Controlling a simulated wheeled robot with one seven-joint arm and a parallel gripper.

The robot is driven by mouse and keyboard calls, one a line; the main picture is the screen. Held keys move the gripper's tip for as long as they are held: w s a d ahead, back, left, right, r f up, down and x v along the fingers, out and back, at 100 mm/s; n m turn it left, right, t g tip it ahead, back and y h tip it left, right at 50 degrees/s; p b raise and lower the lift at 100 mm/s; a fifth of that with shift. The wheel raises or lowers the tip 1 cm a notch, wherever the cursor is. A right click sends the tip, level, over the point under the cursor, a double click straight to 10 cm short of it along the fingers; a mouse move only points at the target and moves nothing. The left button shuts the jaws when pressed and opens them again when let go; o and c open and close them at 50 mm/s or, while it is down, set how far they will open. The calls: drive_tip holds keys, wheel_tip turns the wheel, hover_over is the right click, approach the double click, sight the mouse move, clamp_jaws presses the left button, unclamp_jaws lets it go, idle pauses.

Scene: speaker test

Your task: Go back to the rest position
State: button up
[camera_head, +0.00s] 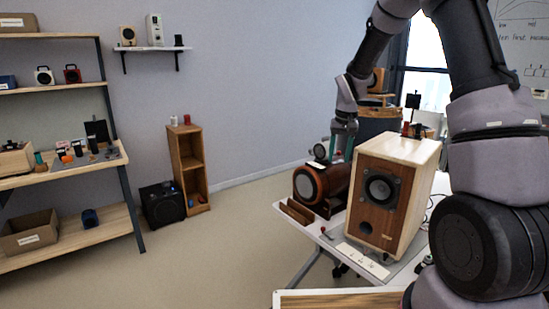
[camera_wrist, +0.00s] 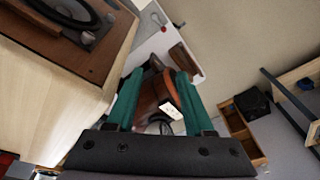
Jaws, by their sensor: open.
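My gripper (camera_head: 341,151) hangs from my bent arm over the far side of the white table, pointing down. It is open, and its two teal fingers stand apart in the wrist view (camera_wrist: 159,82), with nothing held between them. Below and between the fingers shows a brown, rounded wooden speaker (camera_wrist: 150,92) with a white label. In the head view this speaker (camera_head: 318,184) lies on the table beneath my gripper. A large wooden box speaker (camera_head: 376,187) stands upright in front of it. In the wrist view the box speaker (camera_wrist: 40,98) is close by on the left.
The white table (camera_head: 294,217) has brown wooden pieces (camera_head: 297,211) at its left edge. A shelf unit (camera_head: 75,216) stands at left, with a small wooden bookcase (camera_head: 188,166) and black speaker (camera_head: 161,203) on the floor. Floor between shelves and table is clear.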

drive_tip(key=s+d+r+t, duration=0.1)
drive_tip(key=s+r, duration=0.5)
drive_tip(key=r, duration=0.4)
drive_tip(key=s+r+m+t, duration=0.1)
drive_tip(key=s+r, duration=0.3)
drive_tip(key=s, duration=0.4)
drive_tip(key=s+d+r+m+t+y, duration=0.1)
drive_tip(key=s+r, duration=0.3)
drive_tip(key=s, duration=0.4)
drive_tip(key=s+r+t, duration=0.2)
drive_tip(key=s+r, duration=0.2)
drive_tip(key=s, duration=0.4)
drive_tip(key=shift+s+d+r+m+y, duration=0.2)
drive_tip(key=shift+s+r+m+y, duration=0.1)
drive_tip(key=shift+m, duration=0.1)
